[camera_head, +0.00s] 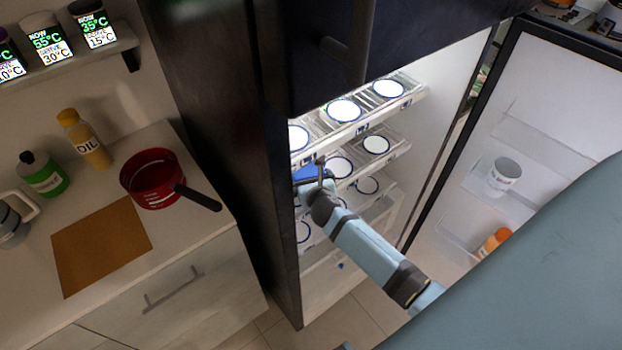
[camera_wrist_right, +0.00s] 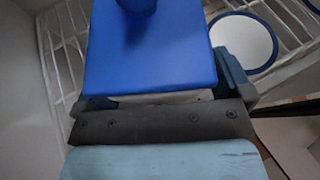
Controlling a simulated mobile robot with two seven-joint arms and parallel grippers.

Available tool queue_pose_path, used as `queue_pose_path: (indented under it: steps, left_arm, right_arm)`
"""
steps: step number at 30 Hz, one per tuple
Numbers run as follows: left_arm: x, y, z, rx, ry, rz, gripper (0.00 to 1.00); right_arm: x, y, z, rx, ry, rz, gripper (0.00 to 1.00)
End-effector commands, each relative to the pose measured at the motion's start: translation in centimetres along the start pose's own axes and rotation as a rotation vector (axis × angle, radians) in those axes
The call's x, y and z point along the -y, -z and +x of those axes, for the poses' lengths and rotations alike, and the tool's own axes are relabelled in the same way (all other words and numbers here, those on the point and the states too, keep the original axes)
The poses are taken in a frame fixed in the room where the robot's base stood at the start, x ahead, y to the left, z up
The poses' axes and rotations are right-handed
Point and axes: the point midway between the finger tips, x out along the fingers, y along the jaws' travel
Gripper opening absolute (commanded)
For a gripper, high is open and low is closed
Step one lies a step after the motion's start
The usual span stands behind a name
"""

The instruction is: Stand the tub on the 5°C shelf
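The tub (camera_head: 308,174) has a blue lid and is inside the open fridge, at the left end of the middle shelf (camera_head: 398,151). In the right wrist view the blue lid (camera_wrist_right: 150,60) with its round knob fills the upper middle, and a white strip of the body shows below. My right gripper (camera_head: 319,178) is at the tub, with a finger against its right side in the wrist view; it appears shut on the tub. The tub's underside is hidden, so I cannot tell whether it rests on the shelf. The shelf labels are too small to read. My left gripper is not in view.
White discs with blue rims lie on the shelves, one (camera_wrist_right: 243,43) right of the tub. The fridge side wall (camera_head: 292,240) is close on the left; the open door (camera_head: 560,110) on the right holds a white cup (camera_head: 502,177). A red pan (camera_head: 152,172) stands on the counter.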

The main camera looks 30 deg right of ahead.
Motion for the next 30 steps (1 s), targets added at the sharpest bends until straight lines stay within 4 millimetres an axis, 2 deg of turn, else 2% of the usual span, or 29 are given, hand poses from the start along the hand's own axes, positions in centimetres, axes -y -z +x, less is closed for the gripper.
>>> queue_pose_path:
  steps: [8,11,24,30]
  left_arm:
    - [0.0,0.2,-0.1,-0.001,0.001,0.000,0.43]
    - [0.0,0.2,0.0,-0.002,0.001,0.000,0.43]
    - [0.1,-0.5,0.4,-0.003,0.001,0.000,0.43]
    - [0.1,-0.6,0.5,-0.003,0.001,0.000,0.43]
  right_arm:
    - [0.0,-0.3,-0.1,0.001,0.000,0.002,1.00]
    - [0.1,-0.3,-0.9,0.000,0.000,-0.002,1.00]
    - [-0.2,3.3,-9.5,-0.001,-0.001,0.000,1.00]
    - [-0.2,4.1,-11.8,0.000,0.000,0.001,1.00]
